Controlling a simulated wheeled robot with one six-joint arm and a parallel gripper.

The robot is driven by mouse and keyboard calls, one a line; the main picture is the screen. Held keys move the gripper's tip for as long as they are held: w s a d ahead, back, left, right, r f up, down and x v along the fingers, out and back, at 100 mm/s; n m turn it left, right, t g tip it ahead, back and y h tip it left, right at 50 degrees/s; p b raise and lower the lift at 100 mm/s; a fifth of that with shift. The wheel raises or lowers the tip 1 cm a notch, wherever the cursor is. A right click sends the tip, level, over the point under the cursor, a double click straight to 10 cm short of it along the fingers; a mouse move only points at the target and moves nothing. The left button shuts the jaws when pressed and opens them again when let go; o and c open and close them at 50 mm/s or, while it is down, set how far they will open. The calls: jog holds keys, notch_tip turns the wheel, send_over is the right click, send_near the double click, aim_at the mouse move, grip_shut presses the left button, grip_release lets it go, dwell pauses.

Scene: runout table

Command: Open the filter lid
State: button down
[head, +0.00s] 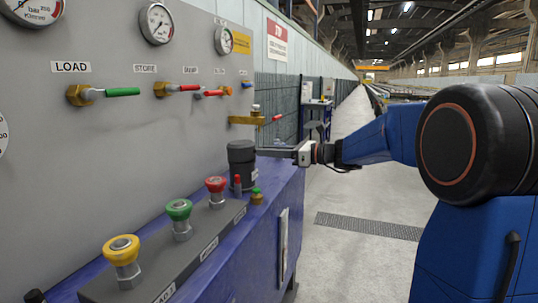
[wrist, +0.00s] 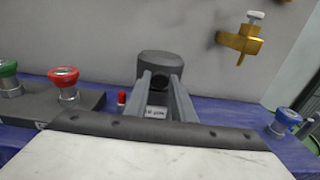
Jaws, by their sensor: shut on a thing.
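The filter is a dark grey upright cylinder (head: 242,176) on the blue cabinet top, with a wider lid (head: 241,146) over it. In the wrist view the lid (wrist: 160,62) is straight ahead, at the far end of my fingers. My gripper (head: 262,152) reaches in level from the right, and its fingers are shut on the lid's near side. In the wrist view the fingers of my gripper (wrist: 161,80) stand a little apart, with the lid at their tips. The lid looks seated and level on the body. The exact contact is hard to see.
Red (head: 216,190), green (head: 179,217) and yellow (head: 122,258) buttons line the console in front. A small red post (head: 237,184) stands close beside the filter. A brass valve (wrist: 240,40) juts from the grey panel. A blue knob (wrist: 285,120) sits at right. The aisle floor is clear.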

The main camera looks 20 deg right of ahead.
aim_at(246, 142)
jog(key=a+r+g+h, duration=0.1)
jog(key=r, duration=0.1)
jog(key=w+r+g+h, duration=0.1)
jog(key=r, duration=0.1)
jog(key=w+a+r+g+h, duration=0.1)
jog(key=r+h, duration=0.1)
jog(key=shift+a+r, duration=0.15)
jog(key=shift+a, duration=0.2)
jog(key=w+a+r+g+h, duration=0.2)
jog(key=a+r+h, duration=0.1)
jog(key=shift+w+r, duration=0.1)
jog(key=shift+w, duration=0.05)
jog(key=shift+w+a+r+h, duration=0.2)
jog(key=shift+a+h, duration=0.1)
jog(key=shift+a, duration=0.05)
jog(key=shift+w+a+r+g+h, duration=0.3)
jog(key=shift+w+a+g+h, duration=0.1)
jog(key=shift+a+g, duration=0.15)
jog(key=shift+w+a+r, duration=0.25)
jog(key=shift+w+a, duration=0.05)
jog(key=shift+a, duration=0.1)
jog(key=w+a, duration=0.4)
jog(key=a, duration=0.1)
jog(key=shift+a+r, duration=0.3)
jog(key=shift+a, duration=0.1)
jog(key=shift+w, duration=0.1)
